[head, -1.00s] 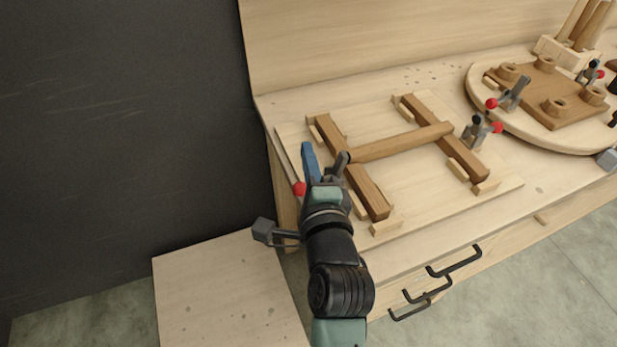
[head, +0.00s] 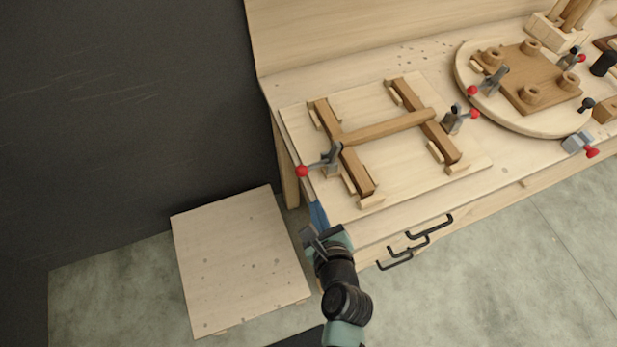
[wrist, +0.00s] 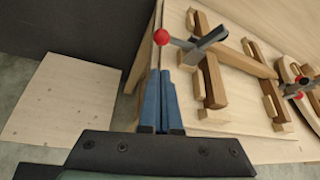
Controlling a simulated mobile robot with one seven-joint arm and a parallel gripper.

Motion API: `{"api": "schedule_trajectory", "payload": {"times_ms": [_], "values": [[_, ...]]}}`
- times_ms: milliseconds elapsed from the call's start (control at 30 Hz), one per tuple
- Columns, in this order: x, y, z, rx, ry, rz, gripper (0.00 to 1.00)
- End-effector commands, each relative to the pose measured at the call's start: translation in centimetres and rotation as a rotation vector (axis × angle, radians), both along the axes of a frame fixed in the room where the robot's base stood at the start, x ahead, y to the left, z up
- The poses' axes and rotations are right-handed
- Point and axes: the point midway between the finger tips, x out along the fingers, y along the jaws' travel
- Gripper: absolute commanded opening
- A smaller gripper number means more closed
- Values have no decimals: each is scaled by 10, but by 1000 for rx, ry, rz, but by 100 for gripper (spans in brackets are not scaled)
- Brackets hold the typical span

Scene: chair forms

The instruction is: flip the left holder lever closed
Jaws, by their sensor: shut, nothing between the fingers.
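The left holder lever (head: 314,168) is a grey metal clamp with a red ball tip on the left side of the wooden jig board (head: 403,165). Its handle lies low, pointing left past the board's edge, with the red ball at its outer end. It also shows in the wrist view (wrist: 185,43), beyond my fingertips. My gripper (head: 311,205) is at the front left of the table, nearer the camera than the lever and apart from it in the head view. Its blue fingers (wrist: 160,75) are together and empty. The clamp's base is partly hidden behind its arm.
An H-shaped wooden frame (head: 388,127) lies in the jig. A right holder lever (head: 460,117) with a red tip stands at its right. A round board (head: 470,85) with more clamps is farther right. Black drawer handles (head: 428,227) stick out in front. A low wooden platform (head: 240,260) is at left.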

Motion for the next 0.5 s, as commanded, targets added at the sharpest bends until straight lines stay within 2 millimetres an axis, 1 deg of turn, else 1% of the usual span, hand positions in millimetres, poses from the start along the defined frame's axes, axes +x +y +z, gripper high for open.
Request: {"api": "schedule_trajectory", "payload": {"times_ms": [267,367,500], "values": [[2,0,-1,-2,-1,2,0],[9,1,-4,-3,-1,3,0],[27,4,-13,-4,-2,3,0]]}}
